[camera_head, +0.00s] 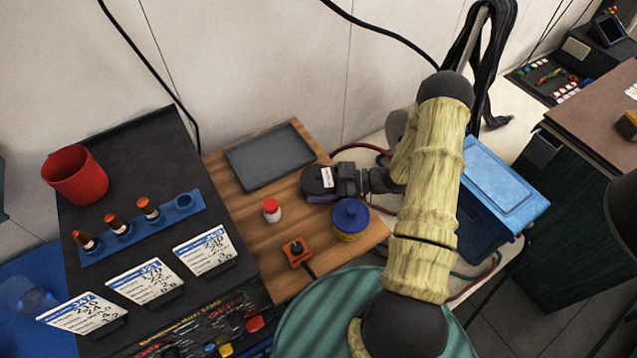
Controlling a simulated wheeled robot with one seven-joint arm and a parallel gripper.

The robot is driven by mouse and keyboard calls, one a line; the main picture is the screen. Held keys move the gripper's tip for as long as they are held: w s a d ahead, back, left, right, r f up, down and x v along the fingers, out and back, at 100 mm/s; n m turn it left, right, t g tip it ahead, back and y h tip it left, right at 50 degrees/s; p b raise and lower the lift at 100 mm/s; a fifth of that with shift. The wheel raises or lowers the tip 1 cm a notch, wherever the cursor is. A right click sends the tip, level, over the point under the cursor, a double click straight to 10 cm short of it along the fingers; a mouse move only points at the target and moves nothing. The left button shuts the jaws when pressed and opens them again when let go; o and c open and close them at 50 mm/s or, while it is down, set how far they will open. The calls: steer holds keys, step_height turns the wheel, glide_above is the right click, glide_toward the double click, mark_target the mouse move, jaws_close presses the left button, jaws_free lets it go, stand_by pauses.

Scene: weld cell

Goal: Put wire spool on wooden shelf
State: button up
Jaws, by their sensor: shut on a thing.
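The wire spool (318,181) appears as a dark, round, flat-topped thing with a small white label and a purplish lower edge. My gripper (346,181) reaches in from the right and is shut on its right side. The wooden shelf (237,210) is a brown plank surface, and the spool is over its right part. I cannot tell whether the spool touches the wood or hangs just above it. My gripper's fingertips are hard to make out against the dark spool, and my arm hides part of the wrist.
Close in front of the spool stands a round blue-topped yellow thing (351,219). A grey tray (269,156), a red-capped jar (271,211) and an orange switch box (297,252) share the shelf. A blue bin (503,185) stands right; a black console (128,150) stands left.

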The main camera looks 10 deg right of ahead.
steer(key=o, duration=1.8)
steer(key=shift+d, duration=0.15)
steer(key=shift+f, duration=0.1)
steer(key=b+v, duration=0.1)
steer(key=v, duration=1.1)
